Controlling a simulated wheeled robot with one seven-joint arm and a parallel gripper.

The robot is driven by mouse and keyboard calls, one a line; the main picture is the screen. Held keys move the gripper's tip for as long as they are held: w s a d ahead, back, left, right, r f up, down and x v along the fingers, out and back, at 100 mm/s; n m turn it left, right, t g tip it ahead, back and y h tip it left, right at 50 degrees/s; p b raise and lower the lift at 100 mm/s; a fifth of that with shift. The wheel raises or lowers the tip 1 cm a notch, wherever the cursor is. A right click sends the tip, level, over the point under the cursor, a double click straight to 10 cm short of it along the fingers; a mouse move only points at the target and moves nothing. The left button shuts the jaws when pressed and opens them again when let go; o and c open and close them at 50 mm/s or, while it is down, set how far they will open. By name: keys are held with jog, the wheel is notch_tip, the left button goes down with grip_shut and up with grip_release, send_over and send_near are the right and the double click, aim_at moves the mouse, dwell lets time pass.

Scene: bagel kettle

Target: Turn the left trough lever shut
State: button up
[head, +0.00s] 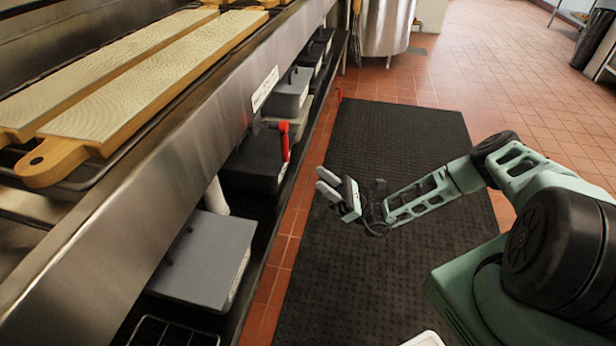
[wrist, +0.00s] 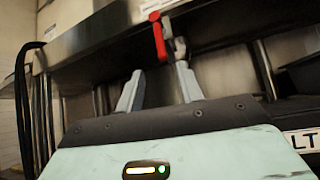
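A red lever (head: 285,141) hangs handle-down under the front edge of the steel trough counter (head: 160,150). It also shows in the wrist view (wrist: 158,40), upright in the picture beside a grey fitting (wrist: 180,46). My gripper (head: 322,182) is over the black mat, to the right of and nearer than the lever, and apart from it. In the wrist view my gripper's two fingers (wrist: 158,88) are spread with nothing between them, and the lever is beyond and above their tips. A smaller red piece (head: 339,95) shows farther along the counter; it is too small to make out.
Grey lidded bins (head: 205,258) and a dark bin (head: 255,160) stand on the shelf below the counter. Long wooden boards (head: 150,80) lie on top. A steel kettle (head: 386,25) stands at the back.

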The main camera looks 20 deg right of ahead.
jog(key=shift+b+v, duration=0.3)
jog(key=shift+v, duration=0.9)
jog(key=shift+r, duration=0.1)
jog(key=s+a+r+n+g+h, duration=0.65)
jog(key=s+n+g+h, duration=0.3)
jog(key=n, duration=0.25)
jog(key=s+a+r+n+g+h, duration=0.6)
jog(key=s+a+n+g+h, duration=0.3)
jog(key=n+g, duration=0.25)
jog(key=s+d+r+n+t+h, duration=0.2)
jog(key=s+r+n+t+h, duration=0.4)
jog(key=t, duration=0.3)
notch_tip(320, 180, up, 26)
jog(key=n+p, duration=0.1)
jog(key=p, duration=2.4)
jog(key=shift+y, duration=0.45)
jog(key=shift+w+d+n, duration=0.1)
jog(key=shift+d+n, duration=0.05)
jog(key=shift+n, duration=0.1)
